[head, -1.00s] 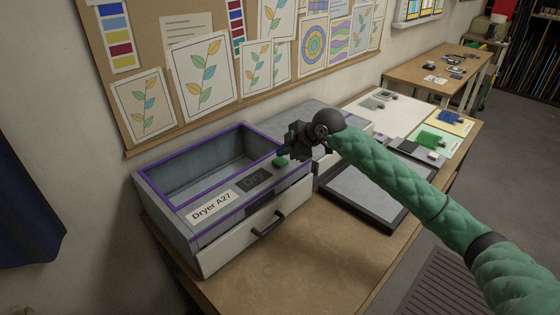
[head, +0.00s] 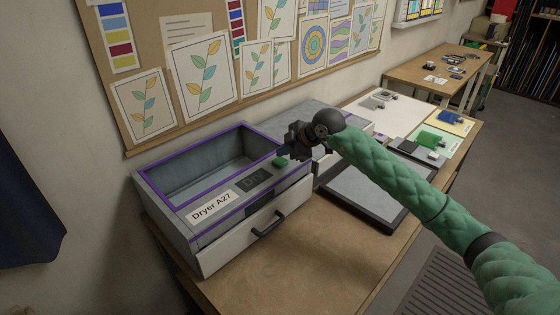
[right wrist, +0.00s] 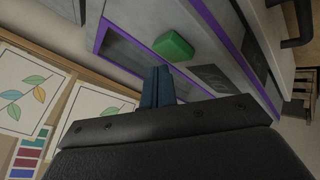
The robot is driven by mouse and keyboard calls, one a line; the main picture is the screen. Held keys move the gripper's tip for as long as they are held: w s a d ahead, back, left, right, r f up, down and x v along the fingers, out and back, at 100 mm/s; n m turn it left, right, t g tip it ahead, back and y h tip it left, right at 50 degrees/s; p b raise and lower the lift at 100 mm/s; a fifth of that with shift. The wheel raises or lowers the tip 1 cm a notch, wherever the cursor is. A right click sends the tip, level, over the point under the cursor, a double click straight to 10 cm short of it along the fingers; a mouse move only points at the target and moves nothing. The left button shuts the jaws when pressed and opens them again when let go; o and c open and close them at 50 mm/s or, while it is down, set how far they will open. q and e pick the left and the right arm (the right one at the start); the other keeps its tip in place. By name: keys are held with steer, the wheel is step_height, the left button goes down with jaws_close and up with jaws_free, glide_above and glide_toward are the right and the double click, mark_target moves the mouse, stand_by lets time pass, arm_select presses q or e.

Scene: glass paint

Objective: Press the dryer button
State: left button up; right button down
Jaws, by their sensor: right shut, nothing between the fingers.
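The dryer (head: 190,222) is a grey box with purple trim, an open-topped bay and a label reading "Dryer A27". Its green button (head: 280,162) is on the right part of the top panel, beside a dark display (head: 253,179). My right gripper (head: 285,151) is shut and empty, its fingertips just above and beside the button. In the right wrist view the button (right wrist: 173,46) shows just beyond the blue fingertips (right wrist: 158,78). I cannot tell whether they touch it. My left gripper is not in view.
A white drawer with a black handle (head: 268,225) forms the dryer's front. A dark-framed tray (head: 365,190) lies to the right on the wooden table. A pinboard with leaf drawings (head: 200,75) hangs on the wall behind. The table's front is clear.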

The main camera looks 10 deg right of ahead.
mark_target(284, 161)
steer(key=shift+f, duration=0.1)
stand_by(0.4)
steer(key=shift+f+b, duration=0.3)
steer(key=shift+f, duration=0.5)
stand_by(1.1)
steer(key=shift+r, duration=0.95)
steer(key=shift+r+p, duration=1.4)
steer(key=shift+r, duration=1.1)
